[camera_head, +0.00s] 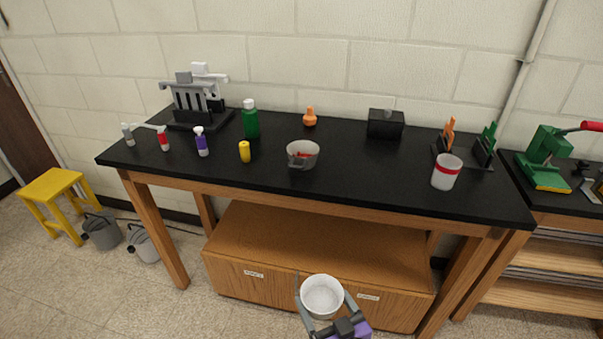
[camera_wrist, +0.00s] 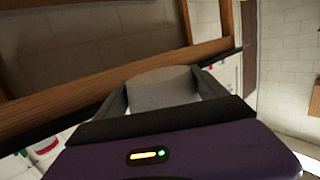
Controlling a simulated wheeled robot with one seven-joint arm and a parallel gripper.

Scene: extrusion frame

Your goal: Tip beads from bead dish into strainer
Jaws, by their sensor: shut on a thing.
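My gripper (camera_head: 325,308) is shut on a round white dish (camera_head: 322,294), which I take to be the bead dish. It is held in front of the table, below the tabletop, with its open top facing up toward the head camera. Its inside looks plain white and I see no beads in it. In the wrist view the dish (camera_wrist: 163,92) sits between the two grey fingers. A grey bowl (camera_head: 303,148), likely the strainer, stands near the middle of the black tabletop.
The black table (camera_head: 350,185) carries a yellow bottle (camera_head: 244,152) left of the bowl and a white cup with a red band (camera_head: 446,173) at right. A green bottle (camera_head: 251,121) and orange flask (camera_head: 309,117) stand behind. A wooden cabinet (camera_head: 310,245) is under the table.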

